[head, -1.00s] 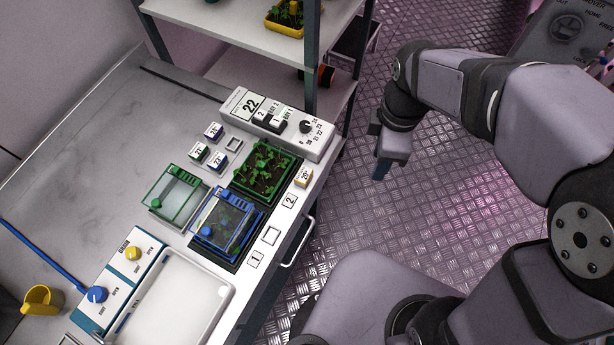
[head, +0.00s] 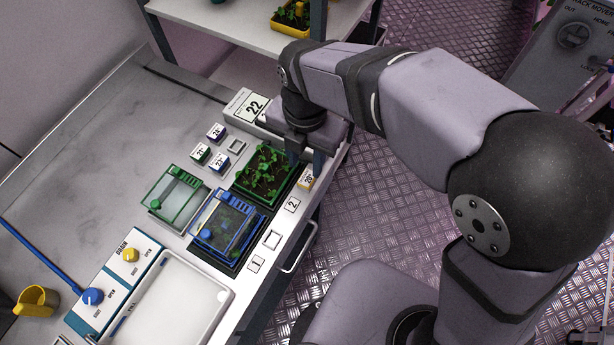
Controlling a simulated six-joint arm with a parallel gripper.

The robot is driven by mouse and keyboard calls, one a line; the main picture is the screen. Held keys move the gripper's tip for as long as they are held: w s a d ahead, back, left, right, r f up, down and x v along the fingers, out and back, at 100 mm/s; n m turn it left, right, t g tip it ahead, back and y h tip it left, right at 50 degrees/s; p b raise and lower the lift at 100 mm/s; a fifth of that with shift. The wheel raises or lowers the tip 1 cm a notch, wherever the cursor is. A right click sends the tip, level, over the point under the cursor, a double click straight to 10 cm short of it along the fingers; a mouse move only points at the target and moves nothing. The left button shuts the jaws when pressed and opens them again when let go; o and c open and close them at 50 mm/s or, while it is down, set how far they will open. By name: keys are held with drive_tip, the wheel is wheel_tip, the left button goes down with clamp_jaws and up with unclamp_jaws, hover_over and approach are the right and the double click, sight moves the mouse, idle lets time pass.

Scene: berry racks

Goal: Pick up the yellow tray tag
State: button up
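The yellow tray tag (head: 307,180) is a small block with a white face marked 20 and a yellow lower part. It stands on the bench's right edge, just right of the green seedling tray (head: 266,176). My gripper (head: 293,158) points down above the far right corner of that tray, a little up and left of the tag in the head view. It looks apart from the tag. The fingers are small and dark from this angle, so I cannot tell whether they are open or shut.
Blue and green tags (head: 218,157) stand left of the seedling tray. A blue-lidded tray (head: 223,229) and a green clear lid (head: 176,199) sit nearer. A white control box (head: 246,106) marked 22 is partly hidden by my arm. A shelf rack (head: 235,35) stands behind.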

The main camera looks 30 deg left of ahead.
sight(307, 178)
drive_tip(key=shift+d+f+p, duration=0.15)
drive_tip(key=shift+f+p, duration=0.65)
drive_tip(key=shift+f, duration=1.95)
drive_tip(key=c, duration=0.8)
